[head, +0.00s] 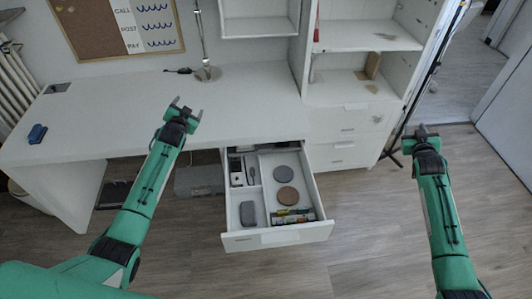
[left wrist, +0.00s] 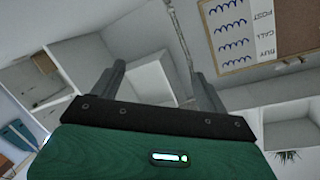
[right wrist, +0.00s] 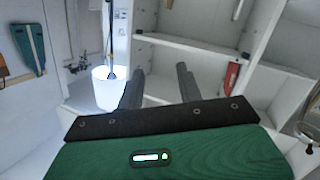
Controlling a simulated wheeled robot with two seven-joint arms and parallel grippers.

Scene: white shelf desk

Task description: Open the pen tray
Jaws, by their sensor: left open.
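In the head view a white drawer (head: 277,239) stands pulled out from under the white desk, with divided compartments inside. It holds two round discs, one grey (head: 286,173) and one brown (head: 287,196), a grey oblong item (head: 248,213) and several small cylinders (head: 294,217). My left gripper (head: 186,106) is open and empty above the desk top, up and left of the drawer. Its spread fingers (left wrist: 165,82) show in the left wrist view. My right gripper (head: 421,132) is open and empty, to the right of the drawer and apart from it; its fingers (right wrist: 158,88) show in the right wrist view.
The desk top (head: 130,105) is mostly clear, with a blue item (head: 37,134) at its left and a lamp base (head: 207,73) at the back. Shut drawers (head: 343,154) and shelves stand right of the open drawer. A dark thin stand (head: 433,65) rises near my right arm.

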